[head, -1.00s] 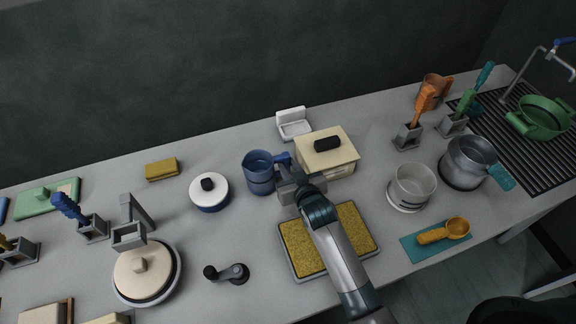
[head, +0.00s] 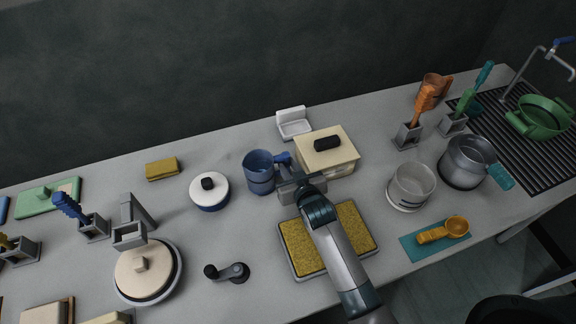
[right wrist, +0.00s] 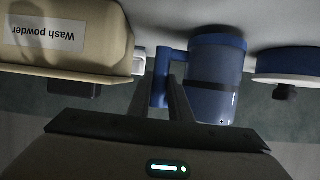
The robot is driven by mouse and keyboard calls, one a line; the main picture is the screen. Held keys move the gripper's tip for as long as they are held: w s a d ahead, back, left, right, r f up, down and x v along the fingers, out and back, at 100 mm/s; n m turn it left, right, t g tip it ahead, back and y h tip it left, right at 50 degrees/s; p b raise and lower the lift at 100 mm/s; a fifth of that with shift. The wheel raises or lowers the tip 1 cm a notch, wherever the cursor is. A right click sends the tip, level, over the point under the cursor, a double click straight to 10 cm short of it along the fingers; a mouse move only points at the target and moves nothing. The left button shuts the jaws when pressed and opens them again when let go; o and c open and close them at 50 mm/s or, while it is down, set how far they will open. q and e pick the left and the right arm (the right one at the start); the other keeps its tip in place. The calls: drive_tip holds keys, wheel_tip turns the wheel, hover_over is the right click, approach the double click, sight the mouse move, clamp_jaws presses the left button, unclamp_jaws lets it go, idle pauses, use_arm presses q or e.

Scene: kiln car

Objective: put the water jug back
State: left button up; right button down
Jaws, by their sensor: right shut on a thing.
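The blue jug (head: 259,176), which I take to be the water jug, stands upright at the middle of the counter, its handle to the right. My right gripper (head: 288,174) reaches in from the front right and is shut on that handle. In the right wrist view the jug (right wrist: 215,78) appears upside down, with my fingers (right wrist: 166,88) on either side of the handle (right wrist: 161,76). Whether its base touches the counter is hard to tell. My left gripper is out of view.
A cream wash powder box (head: 340,163) stands close right of the jug. A white lidded pot (head: 209,194) is close left. A yellow sponge tray (head: 287,262) lies under my right arm. A white soap dish (head: 297,131) is behind. Clear counter (head: 225,150) lies behind the jug.

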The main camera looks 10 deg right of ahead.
drive_tip(key=shift+f+b, duration=0.35)
drive_tip(key=shift+f, duration=0.1)
idle(0.7)
drive_tip(key=c, duration=1.5)
unclamp_jaws()
drive_tip(key=shift+c, duration=0.2)
drive_tip(key=shift+f, duration=0.15)
drive_tip(key=shift+s, duration=0.15)
drive_tip(key=shift+s+r+p, duration=0.1)
drive_tip(key=shift+r+p, duration=0.15)
drive_tip(key=shift+p, duration=0.05)
drive_tip(key=p+v, duration=0.5)
drive_tip(key=v, duration=0.2)
drive_tip(key=shift+s+p, duration=0.2)
drive_tip(key=shift+p, duration=0.1)
drive_tip(key=shift+s+d, duration=0.15)
drive_tip(key=shift+s, duration=0.05)
